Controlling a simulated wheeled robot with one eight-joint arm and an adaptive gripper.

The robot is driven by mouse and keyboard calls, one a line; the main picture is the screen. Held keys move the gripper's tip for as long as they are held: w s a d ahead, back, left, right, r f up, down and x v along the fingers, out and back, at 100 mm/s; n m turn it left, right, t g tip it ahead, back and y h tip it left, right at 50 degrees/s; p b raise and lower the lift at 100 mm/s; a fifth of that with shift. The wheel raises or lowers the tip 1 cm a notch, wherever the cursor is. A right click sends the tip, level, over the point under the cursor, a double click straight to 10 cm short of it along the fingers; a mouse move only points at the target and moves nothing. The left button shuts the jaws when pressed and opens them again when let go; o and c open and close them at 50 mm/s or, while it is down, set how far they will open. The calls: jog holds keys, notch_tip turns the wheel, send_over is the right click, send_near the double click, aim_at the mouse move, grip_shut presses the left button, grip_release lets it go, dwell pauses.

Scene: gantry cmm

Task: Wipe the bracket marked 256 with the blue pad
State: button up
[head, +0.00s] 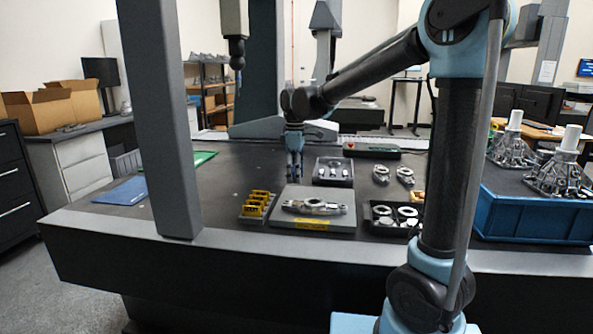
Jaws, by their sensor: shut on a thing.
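My gripper (295,178) hangs fingers down over the table, behind and left of the grey plate. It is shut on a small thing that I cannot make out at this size. A metal bracket (314,206) with a round ring lies on the grey plate (284,222), which has a yellow label on its front. Two more ringed metal parts (381,174) (405,175) lie farther back on the right. I cannot read the number 256 on any of them. A flat blue sheet (122,191) lies at the table's left; I cannot tell whether it is the pad.
Yellow blocks in a holder (258,206) stand left of the plate. A black tray (370,224) of metal parts is right of it, another tray (333,183) behind. A blue crate (535,218) fills the right end. A thick grey column (165,120) rises at the front left.

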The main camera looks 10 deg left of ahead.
jog(key=shift+f, duration=0.95)
jog(key=shift+w+d, duration=0.1)
jog(key=shift+d, duration=0.05)
